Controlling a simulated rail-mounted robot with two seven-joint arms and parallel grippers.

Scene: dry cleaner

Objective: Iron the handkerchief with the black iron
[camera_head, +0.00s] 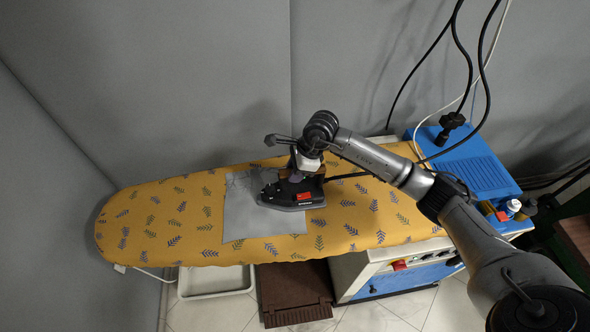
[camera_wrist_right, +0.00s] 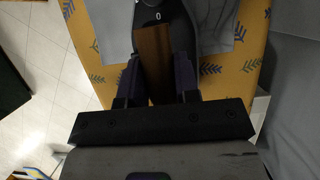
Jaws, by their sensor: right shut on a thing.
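The black iron (camera_head: 293,192) rests over the right part of the grey handkerchief (camera_head: 238,213), which lies on the yellow leaf-patterned ironing board (camera_head: 150,215). Part of the handkerchief is hidden under the iron. My right gripper (camera_head: 307,162) is above the iron and shut on its handle. In the right wrist view the two dark fingers (camera_wrist_right: 157,80) sit on either side of the brown handle (camera_wrist_right: 155,55), with the grey cloth (camera_wrist_right: 215,25) beyond. My left gripper is not in view.
A blue-topped ironing unit (camera_head: 470,165) stands at the board's right end, with cables rising from it. Grey walls (camera_head: 140,80) are close behind the board. A white tray (camera_head: 215,282) and a brown slotted piece (camera_head: 295,290) lie below. The board's left end is clear.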

